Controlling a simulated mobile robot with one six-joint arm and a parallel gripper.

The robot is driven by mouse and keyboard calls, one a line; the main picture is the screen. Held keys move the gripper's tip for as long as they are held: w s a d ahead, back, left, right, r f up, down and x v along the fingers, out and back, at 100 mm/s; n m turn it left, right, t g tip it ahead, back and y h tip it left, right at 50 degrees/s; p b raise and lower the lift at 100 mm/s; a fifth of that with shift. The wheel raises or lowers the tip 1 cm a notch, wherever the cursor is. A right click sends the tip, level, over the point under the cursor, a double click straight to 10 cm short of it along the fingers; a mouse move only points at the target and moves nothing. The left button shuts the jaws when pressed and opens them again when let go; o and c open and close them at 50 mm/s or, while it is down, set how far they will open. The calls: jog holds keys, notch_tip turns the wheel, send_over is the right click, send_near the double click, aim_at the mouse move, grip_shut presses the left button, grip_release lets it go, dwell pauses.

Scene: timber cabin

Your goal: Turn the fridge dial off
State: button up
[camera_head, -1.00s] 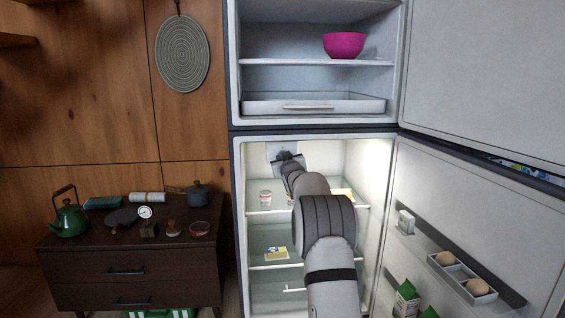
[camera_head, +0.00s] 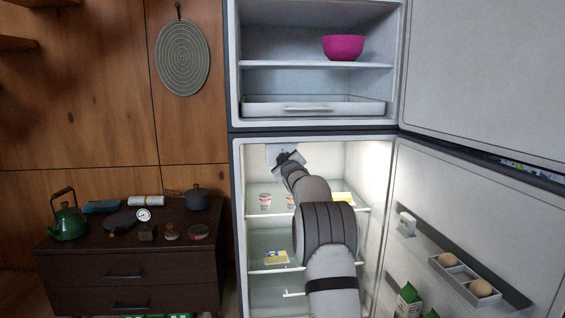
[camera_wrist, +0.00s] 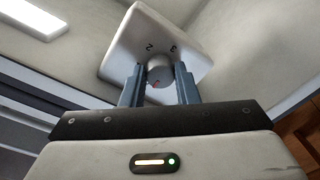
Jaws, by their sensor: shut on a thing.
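The fridge dial (camera_wrist: 160,73) is a small grey round knob on a pale square plate (camera_wrist: 133,38) with dark numerals, one of them a 2. A small reddish mark shows low on the knob. In the wrist view, my gripper (camera_wrist: 160,84) has its two blue-grey fingers on either side of the knob and is shut on it. In the head view, my arm reaches into the lit lower compartment of the open fridge (camera_head: 237,220). My gripper (camera_head: 288,158) is at the upper back left there, in front of the plate, and hides the dial.
The fridge door (camera_head: 440,215) stands open at the right, with eggs (camera_head: 480,287) and cartons (camera_head: 408,296) in its racks. Glass shelves below my arm hold small tubs (camera_head: 265,200) and a packet (camera_head: 277,257). A pink bowl (camera_head: 343,47) sits in the upper compartment.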

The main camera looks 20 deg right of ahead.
jog(key=shift+a+r, duration=0.1)
jog(key=shift+r, duration=0.1)
jog(key=o, duration=0.7)
jog(key=shift+f, duration=0.1)
jog(key=shift+o, duration=1.3)
jog(key=shift+f, duration=0.1)
jog(key=v, duration=0.7)
jog(key=shift+s, duration=0.4)
jog(key=shift+a, duration=0.1)
